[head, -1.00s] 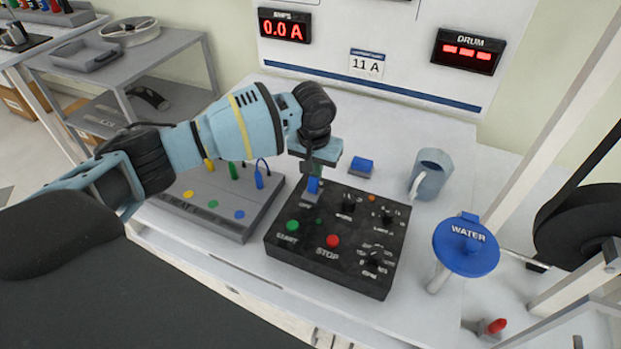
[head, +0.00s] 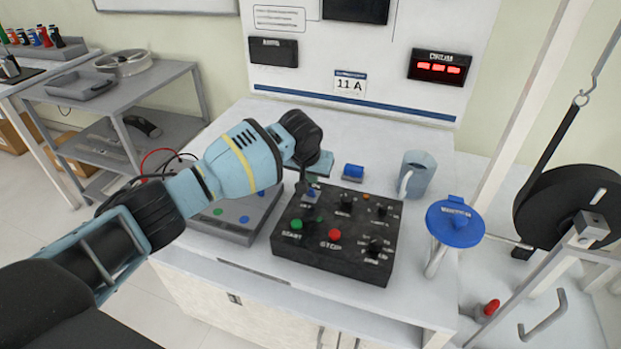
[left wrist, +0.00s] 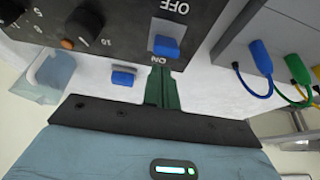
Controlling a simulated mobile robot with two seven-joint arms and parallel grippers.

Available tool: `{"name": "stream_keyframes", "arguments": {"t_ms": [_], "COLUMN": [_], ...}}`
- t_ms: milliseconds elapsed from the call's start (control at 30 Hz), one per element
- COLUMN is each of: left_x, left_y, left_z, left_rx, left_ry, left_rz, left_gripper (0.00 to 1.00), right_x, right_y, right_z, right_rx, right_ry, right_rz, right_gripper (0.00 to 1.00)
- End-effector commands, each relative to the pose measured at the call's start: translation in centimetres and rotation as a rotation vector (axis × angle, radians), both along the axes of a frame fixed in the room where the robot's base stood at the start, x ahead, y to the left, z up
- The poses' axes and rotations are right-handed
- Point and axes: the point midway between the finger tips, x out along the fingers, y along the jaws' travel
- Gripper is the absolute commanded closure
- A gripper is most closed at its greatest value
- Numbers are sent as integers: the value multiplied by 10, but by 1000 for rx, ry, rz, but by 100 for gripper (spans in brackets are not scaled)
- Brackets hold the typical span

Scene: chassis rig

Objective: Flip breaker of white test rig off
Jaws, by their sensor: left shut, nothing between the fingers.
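The white test rig has a white bench (head: 275,125) and a back panel (head: 400,95) with displays. On the bench is a black control box (head: 335,262) with green START and red STOP buttons and knobs. Its blue breaker lever (head: 311,191) also shows in the left wrist view (left wrist: 167,46), between the OFF and ON labels. I cannot tell for sure which way it leans. My left gripper (left wrist: 162,88) is shut and empty, its green fingertips close to the lever on the ON side. Contact is unclear. My right gripper is out of view.
A grey box with colored plugs (head: 225,234) stands left of the control box. A blue block (head: 353,172) and a grey mug (head: 417,174) stand behind and right. A blue WATER disc (head: 455,224) and black drum (head: 575,218) are farther right.

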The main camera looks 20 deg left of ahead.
Motion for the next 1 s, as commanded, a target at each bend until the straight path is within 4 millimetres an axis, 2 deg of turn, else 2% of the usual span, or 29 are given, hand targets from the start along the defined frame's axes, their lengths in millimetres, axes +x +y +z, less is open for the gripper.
{"name": "stream_keyframes", "arguments": {"t_ms": [200,467,933,1000], "left_x": [0,0,0,0], "left_y": [-1,0,0,2], "left_z": [8,17,16,21], "left_rx": [-1,-1,-1,0], "left_ry": [-2,-2,1,-1], "left_rz": [0,1,0,1], "left_gripper": [100,100,100,100], "right_x": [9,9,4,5], "right_y": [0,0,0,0], "right_z": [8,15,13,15], "right_rx": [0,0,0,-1], "right_ry": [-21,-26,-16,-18], "right_rz": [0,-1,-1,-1], "right_gripper": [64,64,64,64]}}
